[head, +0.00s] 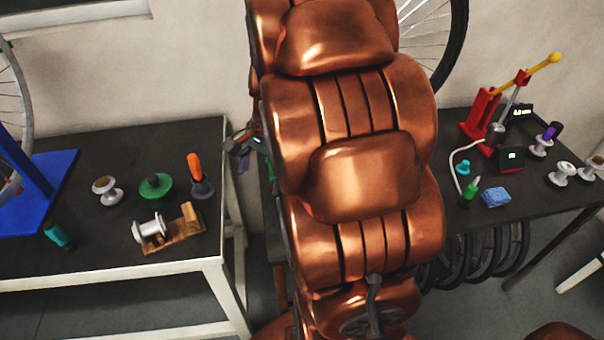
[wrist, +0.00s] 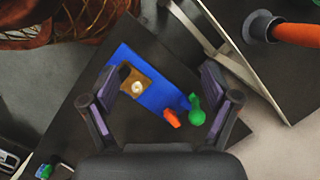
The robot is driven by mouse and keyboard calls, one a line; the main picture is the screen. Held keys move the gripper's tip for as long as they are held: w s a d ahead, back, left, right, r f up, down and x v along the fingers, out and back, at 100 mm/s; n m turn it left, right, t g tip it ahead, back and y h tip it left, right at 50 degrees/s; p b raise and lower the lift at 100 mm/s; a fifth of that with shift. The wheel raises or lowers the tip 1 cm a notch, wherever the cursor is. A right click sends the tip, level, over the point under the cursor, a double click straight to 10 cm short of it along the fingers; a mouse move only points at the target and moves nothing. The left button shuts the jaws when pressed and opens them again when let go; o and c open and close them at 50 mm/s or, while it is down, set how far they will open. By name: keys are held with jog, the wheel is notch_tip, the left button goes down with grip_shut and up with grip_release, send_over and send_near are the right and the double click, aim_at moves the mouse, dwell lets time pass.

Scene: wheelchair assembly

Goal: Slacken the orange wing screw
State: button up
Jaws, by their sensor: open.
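The orange wing screw (wrist: 171,118) shows in the wrist view, at the lower right end of a blue plate (wrist: 146,68) on a dark tabletop. A green knob-like part (wrist: 195,110) is just to its right. A brown block (wrist: 136,83) with a pale round piece sits on the plate to the upper left. My gripper (wrist: 160,78) is open and empty, its purple-padded fingers spread on either side of the plate in the picture. The height gap is hard to tell. In the head view my arm hides the screw and most of my gripper.
A left table (head: 120,255) holds spools, a green knob (head: 156,187) and an orange-handled tool (head: 194,172). A right table (head: 545,200) holds a red press (head: 482,115), a blue sponge (head: 496,197) and small parts. A floor gap separates the tables.

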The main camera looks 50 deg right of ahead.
jog(key=w+d+f+m+t+b, duration=0.15)
jog(key=d+f+m, duration=0.35)
jog(key=d, duration=0.6)
jog(key=w+d+f+m+t+b, duration=0.1)
jog(key=w+d+f+m+b, duration=0.15)
jog(key=d+m, duration=0.55)
jog(key=shift+w+f+n+t+p, duration=0.1)
jog(key=shift+w+f+n+p, duration=0.2)
jog(key=shift+f, duration=1)
jog(key=shift+w+f+n+t+p, duration=0.1)
jog(key=shift+w+f+n, duration=0.2)
jog(key=shift+f, duration=0.95)
jog(key=shift+w+f+n+t+p, duration=0.15)
jog(key=shift+f+n, duration=0.25)
jog(key=shift+f, duration=0.9)
jog(key=shift+w, duration=0.1)
jog(key=shift+c, duration=0.3)
jog(key=c, duration=1.1)
